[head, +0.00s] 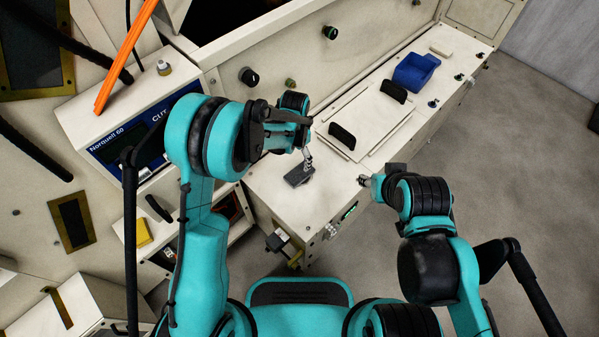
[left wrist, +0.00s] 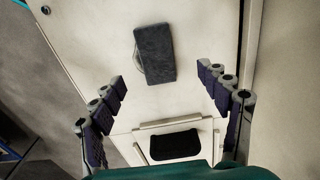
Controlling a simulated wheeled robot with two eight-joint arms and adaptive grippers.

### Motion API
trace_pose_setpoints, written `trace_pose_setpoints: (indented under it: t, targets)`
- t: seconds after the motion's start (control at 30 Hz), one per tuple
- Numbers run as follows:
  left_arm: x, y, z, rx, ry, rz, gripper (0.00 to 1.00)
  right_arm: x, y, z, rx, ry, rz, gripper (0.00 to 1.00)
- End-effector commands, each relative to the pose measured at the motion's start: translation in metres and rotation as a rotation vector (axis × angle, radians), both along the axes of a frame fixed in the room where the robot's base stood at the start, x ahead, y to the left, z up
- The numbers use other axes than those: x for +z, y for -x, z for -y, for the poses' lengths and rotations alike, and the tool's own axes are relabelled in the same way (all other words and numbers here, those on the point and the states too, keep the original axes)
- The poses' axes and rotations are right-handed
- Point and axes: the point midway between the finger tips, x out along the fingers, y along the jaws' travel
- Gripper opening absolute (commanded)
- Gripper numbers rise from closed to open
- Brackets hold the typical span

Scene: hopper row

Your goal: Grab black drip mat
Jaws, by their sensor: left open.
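The drip mat (head: 298,176) is a small dark grey-black rectangle lying flat on the near end of the cream machine top. It shows whole in the left wrist view (left wrist: 155,53), with a pale curved piece at its left edge. My left gripper (head: 307,162) is above the machine top, close to the mat. In the left wrist view its fingers (left wrist: 161,82) are spread apart with nothing between them, and the mat lies beyond the fingertips. My right gripper (head: 366,181) is by the machine's front edge, right of the mat; its jaws are too small to read.
A lid panel with black handles (head: 342,136) lies on the machine top beyond the mat; one handle (left wrist: 175,143) shows in the wrist view. A blue bin (head: 415,72) stands farther along. A blue-labelled control box (head: 130,140) stands at left. The floor at right is clear.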

Motion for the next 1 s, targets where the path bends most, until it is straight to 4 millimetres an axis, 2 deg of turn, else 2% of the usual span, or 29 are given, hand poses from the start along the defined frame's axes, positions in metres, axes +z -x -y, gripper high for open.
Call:
trace_pose_setpoints:
  t: [0.3,0.43,0.7,0.97,1.0]
  targets:
    - [-0.041,-0.001,0.007,-0.031,-0.007,-0.022,0.76,-0.009,0.0,0.0,0.0,0.0,0.0,0.4]
    - [-0.052,-0.001,0.008,-0.03,-0.007,-0.021,0.76,-0.014,0.0,0.0,0.0,0.0,0.0,0.4]
    - [-0.092,-0.002,0.011,-0.028,-0.007,-0.02,0.76,-0.036,0.0,0.0,0.0,0.0,0.0,0.4]
    - [-0.094,-0.002,0.011,-0.028,-0.007,-0.02,0.76,-0.036,0.0,0.0,0.0,0.0,0.0,0.4]
    - [-0.094,-0.002,0.011,-0.028,-0.007,-0.02,0.68,-0.036,0.0,0.0,0.0,0.0,0.0,0.4]
